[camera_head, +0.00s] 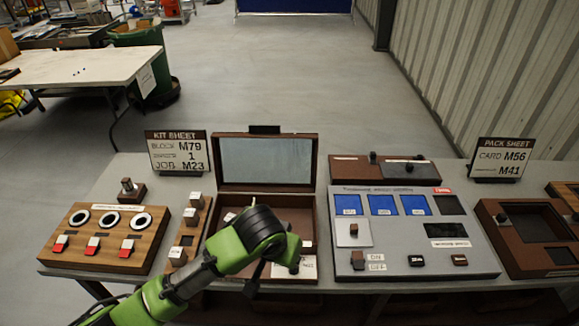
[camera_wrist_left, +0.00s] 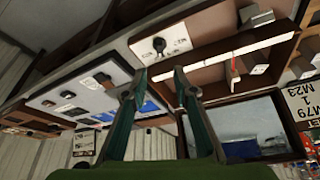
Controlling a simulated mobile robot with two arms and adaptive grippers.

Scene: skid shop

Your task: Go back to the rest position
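My left arm comes in from the lower left in the head view. Its gripper (camera_head: 275,268) hangs over the front of the open brown wooden case (camera_head: 307,215). In the left wrist view the two fingers of my left gripper (camera_wrist_left: 159,72) stand apart with nothing between them, so it is open and empty. The case and its raised lid with a grey panel (camera_head: 266,160) also show in the wrist view, where the lid panel (camera_wrist_left: 255,125) is at the lower right. My arm hides part of the case's inside. My right gripper is in neither view.
A wooden block with several white rings and red-white switches (camera_head: 105,238) stands left on the workbench (camera_head: 100,186). A grey control panel (camera_head: 418,268) stands right of the case. Sign boards (camera_head: 178,152) (camera_head: 502,158) stand behind. Open floor (camera_head: 290,75) lies beyond.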

